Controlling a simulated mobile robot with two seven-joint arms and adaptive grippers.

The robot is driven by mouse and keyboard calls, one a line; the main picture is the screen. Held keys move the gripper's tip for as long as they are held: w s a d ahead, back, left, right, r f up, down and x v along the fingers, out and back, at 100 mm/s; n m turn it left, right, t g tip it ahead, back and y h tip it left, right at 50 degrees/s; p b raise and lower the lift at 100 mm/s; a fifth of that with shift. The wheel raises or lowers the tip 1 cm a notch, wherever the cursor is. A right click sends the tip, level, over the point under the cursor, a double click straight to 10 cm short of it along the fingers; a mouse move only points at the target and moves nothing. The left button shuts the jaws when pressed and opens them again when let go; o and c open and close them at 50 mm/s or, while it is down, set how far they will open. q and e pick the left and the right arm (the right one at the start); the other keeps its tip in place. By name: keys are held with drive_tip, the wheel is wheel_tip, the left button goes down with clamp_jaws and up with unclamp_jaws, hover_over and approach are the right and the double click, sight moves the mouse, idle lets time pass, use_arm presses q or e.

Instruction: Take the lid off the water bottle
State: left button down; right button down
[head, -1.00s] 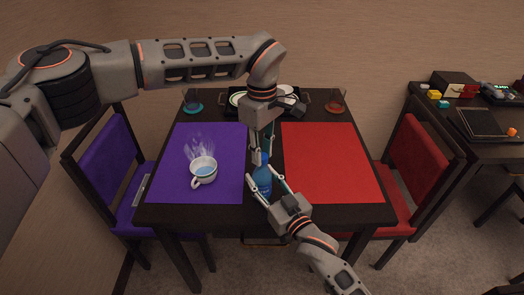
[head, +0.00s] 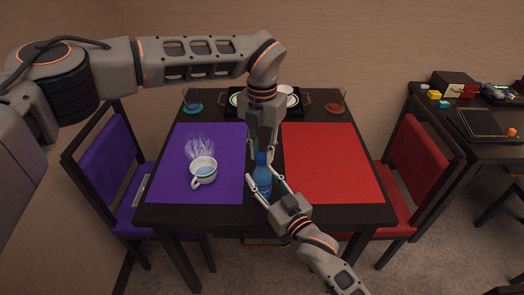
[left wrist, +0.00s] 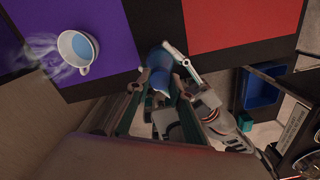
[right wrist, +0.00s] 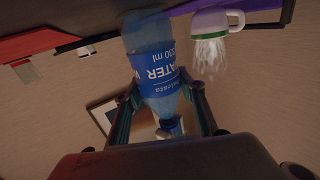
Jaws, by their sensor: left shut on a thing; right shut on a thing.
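The right wrist view shows the bottle (right wrist: 152,62) between both fingers. The blue lid (head: 261,158) is at the top of the bottle and also shows in the right wrist view (right wrist: 171,126). My left gripper (head: 262,151) points down from above and is shut on the lid. I cannot tell whether the lid is loose from the neck, since the fingers partly hide it.
A steaming white cup (head: 203,170) stands on the purple mat (head: 225,140). The red mat (head: 325,160) is empty. A black tray (head: 306,110) with dishes lies at the back, between a teal-based glass (head: 192,107) and a red-based glass (head: 336,106). Chairs flank the table.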

sight(262, 156)
use_arm(q)
drive_tip(key=n, duration=0.5)
drive_tip(key=shift+n, duration=0.3)
drive_tip(key=n, duration=0.6)
drive_tip(key=shift+n, duration=0.4)
drive_tip(key=n, duration=0.4)
drive_tip(key=shift+r, duration=0.2)
drive_tip(key=shift+r, duration=0.95)
drive_tip(key=shift+r, duration=0.1)
drive_tip(key=shift+r, duration=1.9)
use_arm(e)
drive_tip(key=c, duration=1.2)
unclamp_jaws()
